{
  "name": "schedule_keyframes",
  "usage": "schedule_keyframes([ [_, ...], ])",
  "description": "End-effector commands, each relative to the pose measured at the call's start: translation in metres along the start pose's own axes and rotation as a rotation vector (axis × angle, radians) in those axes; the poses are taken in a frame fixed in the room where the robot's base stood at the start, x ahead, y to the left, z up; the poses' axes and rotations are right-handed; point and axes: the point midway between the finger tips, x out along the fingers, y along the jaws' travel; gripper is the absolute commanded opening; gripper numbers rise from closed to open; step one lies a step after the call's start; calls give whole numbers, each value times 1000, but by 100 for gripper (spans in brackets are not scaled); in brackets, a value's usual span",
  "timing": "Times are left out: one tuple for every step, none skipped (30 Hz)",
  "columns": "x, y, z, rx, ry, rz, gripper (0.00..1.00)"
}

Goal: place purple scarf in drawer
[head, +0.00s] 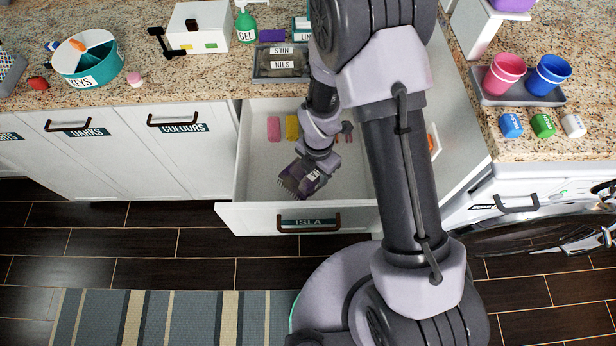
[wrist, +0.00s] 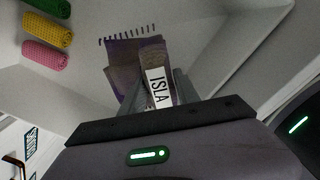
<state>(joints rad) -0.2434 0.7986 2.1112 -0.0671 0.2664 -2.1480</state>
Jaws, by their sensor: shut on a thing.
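The purple scarf (head: 296,181), folded with a dark fringe and a white ISLA tag, is between the fingers of my gripper (head: 312,170). In the wrist view the scarf (wrist: 122,60) shows between the two fingers of my gripper (wrist: 158,92). The drawer (head: 252,218) with an ISLA label is pulled open, and the scarf is inside its outline, near the front panel. I cannot tell whether the scarf touches the drawer floor.
Pink (head: 273,129) and yellow (head: 292,127) rolls lie at the drawer's back; a green roll (wrist: 48,7) shows in the wrist view. A small red-and-blue item (head: 347,131) lies beside my arm. The drawer's left floor is clear. A tray with cups (head: 520,97) stands on the right counter.

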Motion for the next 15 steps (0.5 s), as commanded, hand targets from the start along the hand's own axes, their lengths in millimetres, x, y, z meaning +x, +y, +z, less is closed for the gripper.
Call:
schedule_keyframes([
  [20,-1,-1,-4,2,-4,0],
  [28,-1,-1,-4,2,-3,0],
  [37,-1,-1,-2,2,-4,0],
  [42,-1,-1,-1,2,-3,0],
  [46,-1,-1,-1,1,-2,0],
  [51,-1,-1,0,1,-2,0],
  [54,-1,0,1,1,-2,0],
  [58,-1,0,1,1,-2,0],
  [65,-1,0,1,1,-2,0],
  [71,-1,0,1,1,-2,0],
  [77,-1,-1,1,2,-3,0],
  [85,-1,-1,1,2,-3,0],
  [90,-1,-1,1,2,-3,0],
  [91,-1,0,1,1,-2,0],
  [90,0,0,1,1,-1,0],
])
